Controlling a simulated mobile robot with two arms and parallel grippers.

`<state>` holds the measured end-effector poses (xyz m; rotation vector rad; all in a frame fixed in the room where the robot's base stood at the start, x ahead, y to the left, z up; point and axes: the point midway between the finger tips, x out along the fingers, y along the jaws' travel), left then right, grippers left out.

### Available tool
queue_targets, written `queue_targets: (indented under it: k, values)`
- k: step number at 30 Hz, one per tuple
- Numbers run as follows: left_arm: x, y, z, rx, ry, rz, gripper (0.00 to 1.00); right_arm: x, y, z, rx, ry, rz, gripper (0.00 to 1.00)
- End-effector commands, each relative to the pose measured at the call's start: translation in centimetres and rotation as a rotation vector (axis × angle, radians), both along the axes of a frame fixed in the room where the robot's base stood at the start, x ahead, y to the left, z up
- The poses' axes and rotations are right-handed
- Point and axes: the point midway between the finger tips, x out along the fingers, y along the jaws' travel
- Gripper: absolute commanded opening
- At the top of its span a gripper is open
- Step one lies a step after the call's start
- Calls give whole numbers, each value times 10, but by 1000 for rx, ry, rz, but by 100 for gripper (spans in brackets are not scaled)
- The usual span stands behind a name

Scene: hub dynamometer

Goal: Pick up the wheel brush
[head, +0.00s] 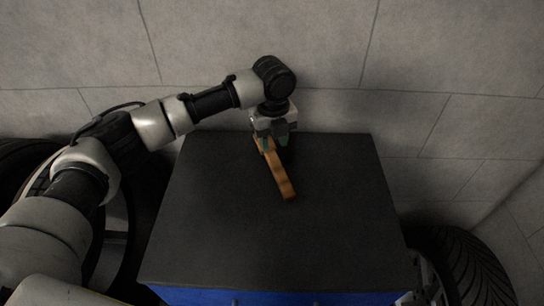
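The wheel brush (281,178) has a long orange-brown wooden handle. It lies at a slant near the back middle of the dark table top (208,225), with its near end pointing towards me. My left gripper (273,143) points down at the brush's far end, at the table's back edge. Its fingers overlap that end in the picture and hide part of it. I cannot tell whether they are closed on the brush or just around it. My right gripper is not in view.
The rest of the table top is bare. Its blue front edge (280,297) shows at the bottom. A black tyre (462,262) stands at the right of the table, and dark tyres (22,157) stand at the left. A grey block wall (455,50) is behind.

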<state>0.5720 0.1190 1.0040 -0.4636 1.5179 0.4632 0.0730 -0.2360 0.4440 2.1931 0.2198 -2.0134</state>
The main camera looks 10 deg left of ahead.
Motion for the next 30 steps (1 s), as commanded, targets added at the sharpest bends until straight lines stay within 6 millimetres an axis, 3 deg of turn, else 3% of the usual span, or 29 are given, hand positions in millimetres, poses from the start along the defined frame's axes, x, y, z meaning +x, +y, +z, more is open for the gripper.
queue_targets:
  k: [5,12,16,25,30]
  values:
    - [0,0,-16,0,0,0,38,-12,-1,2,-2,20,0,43]
    - [-1,0,-45,2,3,2,38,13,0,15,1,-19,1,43]
    - [-1,0,-62,0,1,2,38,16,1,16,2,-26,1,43]
    - [-1,0,-69,0,-1,0,38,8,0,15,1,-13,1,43]
    - [-1,0,-68,0,-1,1,12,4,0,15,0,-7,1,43]
